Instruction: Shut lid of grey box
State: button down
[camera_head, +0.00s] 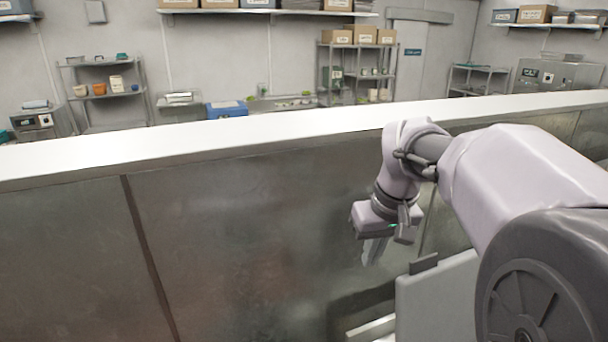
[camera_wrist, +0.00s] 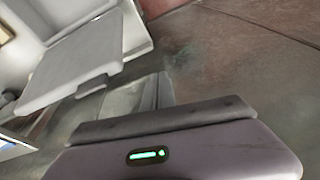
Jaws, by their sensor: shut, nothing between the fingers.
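The grey box's lid (camera_head: 440,300) is a flat light grey panel at the bottom right of the head view, standing raised with a dark handle tab on its top edge. A pale rim of the box (camera_head: 372,328) shows left of it; the rest is out of frame or hidden by my arm. In the wrist view the lid (camera_wrist: 75,65) is tilted open at upper left, and part of the pale box (camera_wrist: 135,32) shows beyond it. My gripper (camera_head: 374,252) is shut and empty, pointing down above and left of the lid, apart from it. Its fingers (camera_wrist: 163,90) show in the wrist view.
A long steel counter with a white top (camera_head: 250,140) and a tall metal front stands close behind my gripper. Shelves (camera_head: 105,90) and a blue box (camera_head: 226,109) are farther back along the wall. The space left of my gripper, before the metal front, looks clear.

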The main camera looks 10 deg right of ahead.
jog(key=w+d+r+n+g+p, duration=0.1)
jog(key=w+d+r+p, duration=0.15)
jog(key=d+p, duration=0.35)
jog(key=w+d+r+n+g+p, duration=0.15)
jog(key=w+d+p, duration=0.25)
jog(key=d, duration=0.5)
notch_tip(320, 180, down, 8)
jog(key=s, duration=0.3)
jog(key=shift+a+f, duration=0.15)
jog(key=shift+f, duration=0.1)
jog(key=shift+m+t, duration=0.25)
jog(key=shift+t, duration=0.1)
